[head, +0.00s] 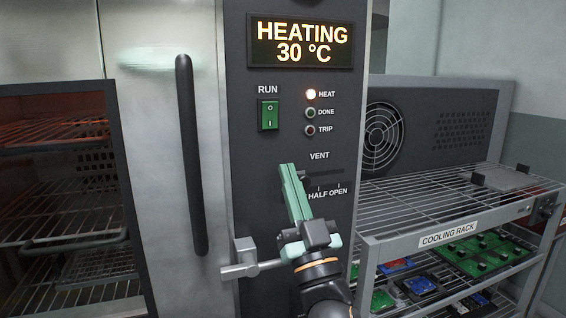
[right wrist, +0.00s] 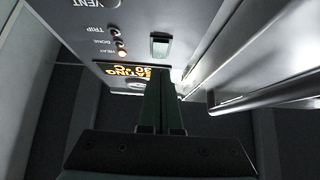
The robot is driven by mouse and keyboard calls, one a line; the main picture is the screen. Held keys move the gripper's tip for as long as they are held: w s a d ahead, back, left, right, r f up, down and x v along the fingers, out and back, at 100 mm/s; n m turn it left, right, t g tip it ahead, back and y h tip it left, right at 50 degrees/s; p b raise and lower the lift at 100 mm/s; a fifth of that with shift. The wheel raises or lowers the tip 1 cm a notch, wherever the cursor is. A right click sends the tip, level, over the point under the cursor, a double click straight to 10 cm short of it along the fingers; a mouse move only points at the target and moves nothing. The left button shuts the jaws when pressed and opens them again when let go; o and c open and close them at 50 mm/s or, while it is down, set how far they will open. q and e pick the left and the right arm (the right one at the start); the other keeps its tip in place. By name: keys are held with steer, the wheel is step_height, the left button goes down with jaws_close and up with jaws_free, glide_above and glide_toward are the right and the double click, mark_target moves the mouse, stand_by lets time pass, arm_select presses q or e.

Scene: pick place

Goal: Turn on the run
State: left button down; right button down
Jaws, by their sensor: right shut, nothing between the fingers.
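The green RUN rocker switch (head: 269,115) is on the dark control panel (head: 240,150), below the lit display (head: 301,42), which reads "HEATING 30 °C". The HEAT lamp (head: 311,94) glows; the DONE lamp (head: 311,113) and TRIP lamp (head: 310,130) look dark. My right gripper (head: 289,172) is shut and empty, its fingers pointing up below the switch and covering part of the VENT control. In the right wrist view, the switch (right wrist: 160,46) is beyond the tips of the shut fingers (right wrist: 160,90), with a visible gap. My left gripper is not in view.
The oven door's long dark handle (head: 190,155) is left of the panel, and a metal latch (head: 243,260) is low beside my right arm. A cooling rack (head: 430,215) with circuit boards below stands right. An open-fronted rack chamber (head: 65,190) is at far left.

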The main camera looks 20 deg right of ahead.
arm_select(q)
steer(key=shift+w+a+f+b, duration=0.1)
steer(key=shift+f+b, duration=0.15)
steer(key=shift+b, duration=0.25)
arm_select(e)
steer(key=shift+v, duration=2)
steer(key=shift+w+f, duration=0.1)
steer(key=shift+f, duration=0.15)
